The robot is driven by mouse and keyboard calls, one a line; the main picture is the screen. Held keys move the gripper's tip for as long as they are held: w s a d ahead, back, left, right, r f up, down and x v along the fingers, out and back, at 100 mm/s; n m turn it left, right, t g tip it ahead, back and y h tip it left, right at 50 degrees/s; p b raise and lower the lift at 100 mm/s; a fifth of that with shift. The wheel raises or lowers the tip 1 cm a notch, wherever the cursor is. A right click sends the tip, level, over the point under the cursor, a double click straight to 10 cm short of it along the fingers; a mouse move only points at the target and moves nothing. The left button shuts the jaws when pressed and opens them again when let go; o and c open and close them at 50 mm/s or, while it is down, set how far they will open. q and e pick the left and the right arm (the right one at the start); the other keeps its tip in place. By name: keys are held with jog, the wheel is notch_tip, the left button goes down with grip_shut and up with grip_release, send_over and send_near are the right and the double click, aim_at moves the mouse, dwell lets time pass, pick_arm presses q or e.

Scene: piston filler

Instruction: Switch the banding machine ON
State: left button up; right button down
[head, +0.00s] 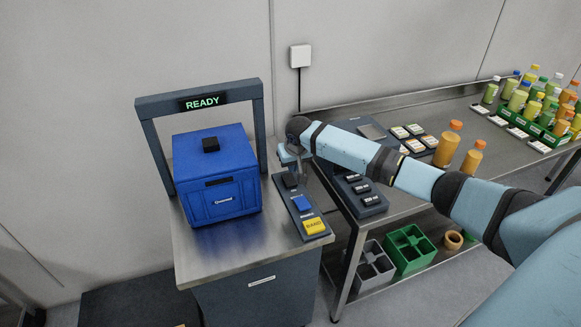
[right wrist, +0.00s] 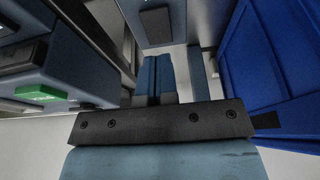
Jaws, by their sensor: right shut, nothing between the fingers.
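The banding machine is a steel-topped cabinet with a dark arch (head: 150,105) over it. The arch's display (head: 202,101) reads READY in green. A control panel (head: 313,211) on the right of its top carries a black switch (head: 290,181), a blue button (head: 301,203) and a yellow BAND button (head: 315,226). My right gripper (head: 291,163) is shut and empty at the panel's far end, close by the black switch; I cannot tell whether it touches. Its closed fingers (right wrist: 155,75) show in the right wrist view. My left gripper is not in view.
A blue crate (head: 222,200) with a small black block (head: 211,145) on it stands under the arch, left of the panel. A steel table (head: 425,190) on the right holds dark button boxes, labelled trays and bottles. Green and grey dividers (head: 408,250) sit on its lower shelf.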

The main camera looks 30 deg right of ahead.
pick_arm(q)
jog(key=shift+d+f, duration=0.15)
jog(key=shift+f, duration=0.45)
pick_arm(e)
jog(key=s+v, duration=0.1)
jog(key=v, duration=0.6)
jog(key=shift+s, duration=0.35)
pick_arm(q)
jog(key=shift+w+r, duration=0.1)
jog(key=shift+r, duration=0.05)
pick_arm(e)
jog(key=shift+r, duration=0.1)
jog(key=shift+a, duration=0.1)
